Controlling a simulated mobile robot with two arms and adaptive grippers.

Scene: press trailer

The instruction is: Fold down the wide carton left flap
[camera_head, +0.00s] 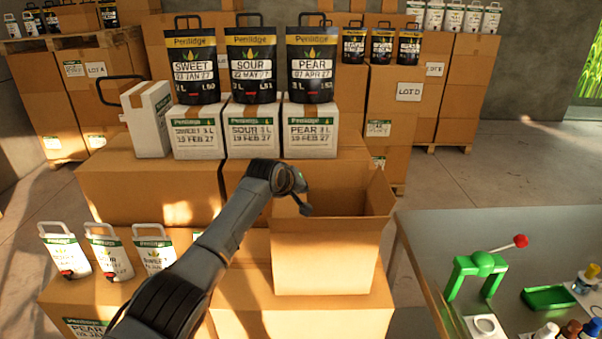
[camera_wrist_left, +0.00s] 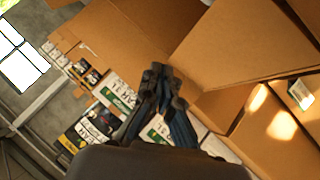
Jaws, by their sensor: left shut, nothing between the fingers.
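The wide carton (camera_head: 325,260) stands open-topped on a larger cardboard box in the middle of the head view. Its far panel and right panel stand up around the dark opening. My left gripper (camera_head: 305,208) is at the upper left of the opening, fingers pointing down, shut and empty. My left arm and gripper cover the carton's left edge, so I cannot make out the left flap or any contact with it. In the left wrist view, the closed fingers (camera_wrist_left: 163,82) show beside large cardboard panels (camera_wrist_left: 245,45). My right gripper is not in view.
White boxes (camera_head: 252,135) topped with black pouches (camera_head: 255,70) stand behind the carton. White pouches (camera_head: 110,255) stand at left. A grey table (camera_head: 430,235) with a green press (camera_head: 480,262) is at right. Some floor is clear behind it.

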